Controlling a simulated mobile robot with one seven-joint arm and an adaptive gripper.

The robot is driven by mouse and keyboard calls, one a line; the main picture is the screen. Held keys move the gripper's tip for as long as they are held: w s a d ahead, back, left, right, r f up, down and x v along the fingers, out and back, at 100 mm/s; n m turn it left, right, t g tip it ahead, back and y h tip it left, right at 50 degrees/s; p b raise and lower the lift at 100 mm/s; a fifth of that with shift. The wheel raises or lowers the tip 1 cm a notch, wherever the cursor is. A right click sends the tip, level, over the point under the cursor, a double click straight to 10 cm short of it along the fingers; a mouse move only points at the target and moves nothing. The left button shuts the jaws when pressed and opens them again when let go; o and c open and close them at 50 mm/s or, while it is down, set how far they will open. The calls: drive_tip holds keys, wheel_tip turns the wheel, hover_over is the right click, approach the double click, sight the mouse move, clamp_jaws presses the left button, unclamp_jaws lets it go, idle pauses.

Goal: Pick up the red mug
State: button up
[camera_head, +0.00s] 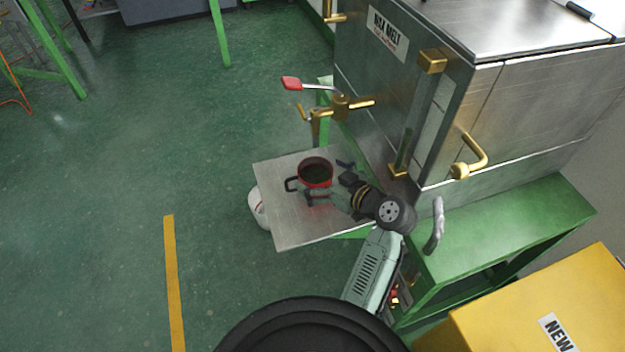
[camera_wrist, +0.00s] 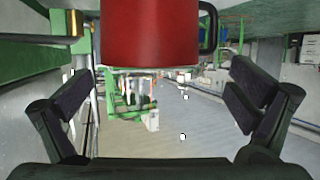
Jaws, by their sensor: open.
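The red mug (camera_head: 316,173) stands upright on a small metal shelf (camera_head: 286,232) below the brass tap. Its dark handle points left in the head view. In the wrist view the mug (camera_wrist: 150,32) fills the top middle, with its handle at the right and its upper part cut off. My gripper (camera_head: 328,181) is beside the mug, on its right side in the head view. In the wrist view the open fingers (camera_wrist: 163,100) stand wide apart on either side, with the mug ahead of them. Nothing is between the pads. The head view does not show clearly whether a finger touches the mug.
The metal wax melter (camera_head: 450,100) stands right behind the shelf. A brass tap (camera_head: 340,106) with a red-ended lever (camera_head: 292,84) juts out above and behind the mug. A white bucket (camera_head: 257,207) is under the shelf's left edge. A yellow box (camera_head: 540,305) stands at lower right.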

sight(302, 166)
drive_tip(key=p+x, duration=0.1)
drive_tip(key=x, duration=0.3)
drive_tip(key=shift+a+f, duration=0.1)
drive_tip(key=shift+f, duration=0.15)
drive_tip(key=shift+c, duration=0.2)
drive_tip(key=c, duration=1.6)
drive_tip(key=shift+c, duration=0.4)
drive_tip(key=shift+r, duration=0.2)
